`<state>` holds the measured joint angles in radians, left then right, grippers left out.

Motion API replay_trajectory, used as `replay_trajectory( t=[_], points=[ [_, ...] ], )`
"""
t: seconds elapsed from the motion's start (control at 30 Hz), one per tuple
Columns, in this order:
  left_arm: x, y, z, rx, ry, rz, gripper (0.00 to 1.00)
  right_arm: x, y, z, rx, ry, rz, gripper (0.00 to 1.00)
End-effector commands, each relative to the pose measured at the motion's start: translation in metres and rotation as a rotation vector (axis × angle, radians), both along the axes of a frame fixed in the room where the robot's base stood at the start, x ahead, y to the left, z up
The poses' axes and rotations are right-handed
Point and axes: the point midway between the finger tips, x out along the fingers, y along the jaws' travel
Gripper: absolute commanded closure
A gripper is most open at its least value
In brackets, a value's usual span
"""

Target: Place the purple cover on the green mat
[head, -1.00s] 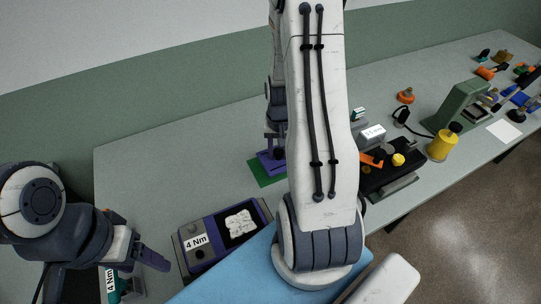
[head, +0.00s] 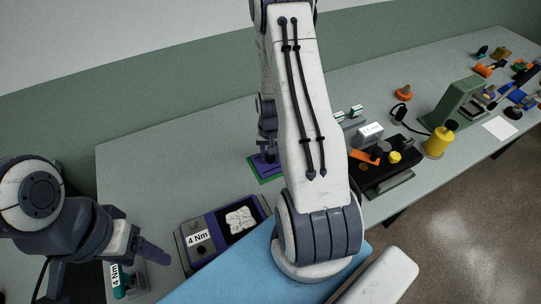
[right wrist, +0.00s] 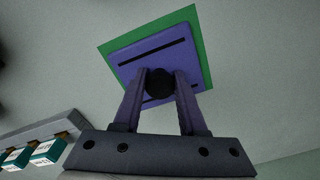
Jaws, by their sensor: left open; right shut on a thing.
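The purple cover (right wrist: 147,66) is a flat plate with dark slots and a round black knob in its middle. In the right wrist view it lies over the green mat (right wrist: 205,62), with green showing along its far and right edges. My right gripper (right wrist: 160,88) is shut on the knob. In the head view the cover (head: 262,168) and mat (head: 272,179) are partly hidden by my right arm. I cannot tell whether the cover touches the mat. My left gripper (head: 112,281) is open and empty at the lower left.
A purple-rimmed box (head: 183,221) labelled 4 Nm, with crumpled white material inside, stands left of my right arm. A black device (head: 385,172), a yellow bottle (head: 437,142) and a green stand (head: 459,102) are to the right. The table's back left is clear.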

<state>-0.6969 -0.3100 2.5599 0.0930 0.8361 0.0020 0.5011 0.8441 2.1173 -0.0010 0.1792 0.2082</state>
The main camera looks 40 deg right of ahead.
Motion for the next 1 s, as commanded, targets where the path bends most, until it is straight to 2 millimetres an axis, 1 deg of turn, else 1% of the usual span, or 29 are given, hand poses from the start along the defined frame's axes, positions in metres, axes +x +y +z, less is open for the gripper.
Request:
replay_trajectory(
  t=[0.03, 0.07, 0.1, 0.4, 0.5, 0.57, 0.67, 1.0],
  points=[
    [0.0, 0.0, -0.002, 0.0, 0.0, 0.0, 0.33, 0.0, 0.0, -0.002, 0.0, 0.0, 0.0, 0.55],
    [0.0, 0.0, -0.001, 0.0, 0.0, 0.0, 0.33, 0.0, 0.0, -0.001, 0.0, 0.0, 0.0, 0.44],
    [0.0, 0.0, -0.001, 0.0, 0.0, 0.0, 0.33, 0.0, 0.0, -0.001, 0.0, 0.0, 0.0, 0.29],
    [0.0, 0.0, 0.0, 0.0, 0.0, 0.0, 0.33, 0.0, 0.0, -0.001, 0.0, 0.0, 0.0, 0.29],
    [0.0, 0.0, 0.004, 0.0, 0.0, 0.0, 0.33, 0.0, 0.0, 0.005, 0.0, 0.0, 0.0, 0.29],
    [0.0, 0.0, -0.001, 0.0, 0.0, 0.0, 0.33, 0.001, 0.0, 0.008, -0.001, -0.003, 0.0, 0.29],
    [0.0, 0.0, -0.005, 0.0, 0.0, 0.0, 0.33, 0.001, 0.0, 0.022, -0.002, -0.004, 0.001, 0.29],
    [0.0, 0.0, -0.018, 0.0, 0.0, -0.001, 0.33, 0.001, -0.001, 0.09, -0.004, -0.006, 0.0, 0.29]
  ],
)
